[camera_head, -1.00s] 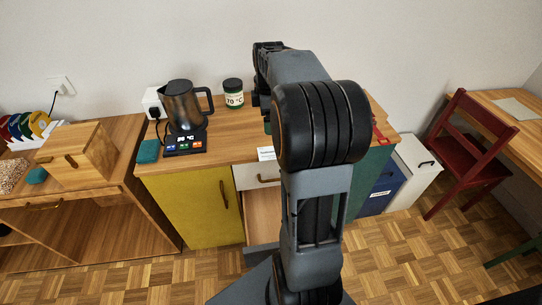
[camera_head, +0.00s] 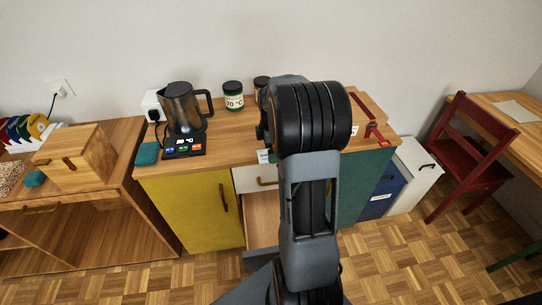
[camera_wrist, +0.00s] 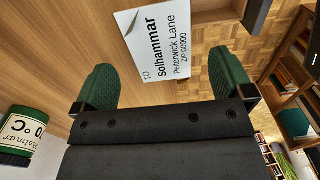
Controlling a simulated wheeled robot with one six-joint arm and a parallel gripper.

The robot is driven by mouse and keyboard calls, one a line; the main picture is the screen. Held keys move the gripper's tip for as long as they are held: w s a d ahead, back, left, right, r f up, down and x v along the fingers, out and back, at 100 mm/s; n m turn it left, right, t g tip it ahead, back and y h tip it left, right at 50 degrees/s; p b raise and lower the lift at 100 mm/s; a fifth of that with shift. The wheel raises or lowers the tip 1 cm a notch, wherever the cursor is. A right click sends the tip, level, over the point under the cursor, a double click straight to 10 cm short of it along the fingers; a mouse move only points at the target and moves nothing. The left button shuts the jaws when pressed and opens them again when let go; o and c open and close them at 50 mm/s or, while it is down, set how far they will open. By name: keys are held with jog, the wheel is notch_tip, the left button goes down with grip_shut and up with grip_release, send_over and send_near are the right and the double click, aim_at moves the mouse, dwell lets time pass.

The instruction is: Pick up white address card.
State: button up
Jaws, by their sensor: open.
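The white address card (camera_wrist: 160,45) has printed black text and lies at the front edge of the wooden counter in the wrist view, partly out over the floor side. In the head view a small part of the card (camera_head: 264,156) shows at the counter's front edge, beside my arm. My gripper (camera_wrist: 166,82) is open, with its two green fingertips spread either side of the card's near end. Nothing is held between them. Whether the fingertips touch the card, I cannot tell. In the head view my arm hides most of the gripper.
A kettle (camera_head: 182,108) on a black base stands left on the counter. A red-handled object (camera_head: 376,134) lies at the right. A drawer (camera_head: 256,180) is below the card.

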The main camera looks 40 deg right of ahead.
jog(key=shift+f, duration=0.95)
jog(key=shift+c, duration=0.5)
jog(key=c, duration=0.9)
